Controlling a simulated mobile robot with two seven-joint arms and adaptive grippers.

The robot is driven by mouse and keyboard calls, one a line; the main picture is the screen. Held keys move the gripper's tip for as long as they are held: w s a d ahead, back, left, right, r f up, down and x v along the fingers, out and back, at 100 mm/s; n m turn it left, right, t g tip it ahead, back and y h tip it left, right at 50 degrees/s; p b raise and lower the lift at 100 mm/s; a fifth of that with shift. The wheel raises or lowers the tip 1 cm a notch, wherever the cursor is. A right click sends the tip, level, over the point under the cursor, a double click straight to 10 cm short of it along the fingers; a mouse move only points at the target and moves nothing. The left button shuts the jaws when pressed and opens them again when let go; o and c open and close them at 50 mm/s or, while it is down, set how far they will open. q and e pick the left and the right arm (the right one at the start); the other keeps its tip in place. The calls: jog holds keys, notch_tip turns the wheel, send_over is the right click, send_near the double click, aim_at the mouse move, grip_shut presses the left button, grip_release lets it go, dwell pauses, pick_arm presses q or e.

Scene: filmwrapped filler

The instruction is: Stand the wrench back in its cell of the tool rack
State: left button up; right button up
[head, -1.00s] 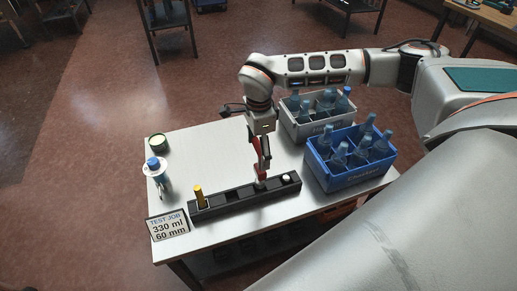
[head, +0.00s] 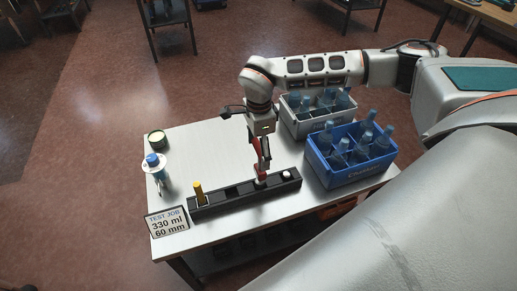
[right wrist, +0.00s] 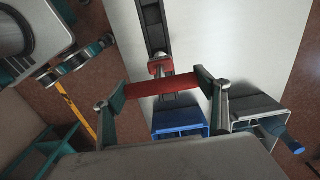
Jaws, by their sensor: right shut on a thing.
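The black tool rack (head: 216,207) lies along the near side of the table, a row of cells. My right gripper (head: 263,162) is over its right half, shut on the red wrench (head: 261,176). In the right wrist view the wrench (right wrist: 162,85) spans between the fingertips (right wrist: 162,90), and the dark rack (right wrist: 152,22) runs away beyond it. The wrench's lower end meets the rack between an empty-looking cell and a pale tool at the right end. How deep it sits is hidden. My left gripper is not in view.
A yellow-handled tool (head: 199,191) stands in the rack's left end. A blue bottle crate (head: 355,178) and a grey one (head: 302,127) stand to the right. A sign (head: 167,222), blue-capped bottle (head: 155,166) and round tin (head: 157,138) are at the left. The table's middle is clear.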

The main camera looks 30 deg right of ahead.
aim_at(259, 168)
jog(key=shift+f+b, duration=0.85)
jog(key=shift+f, duration=1.15)
jog(key=o, duration=1.8)
jog(key=shift+o, duration=0.2)
notch_tip(259, 168, up, 12)
jog(key=shift+r, duration=0.1)
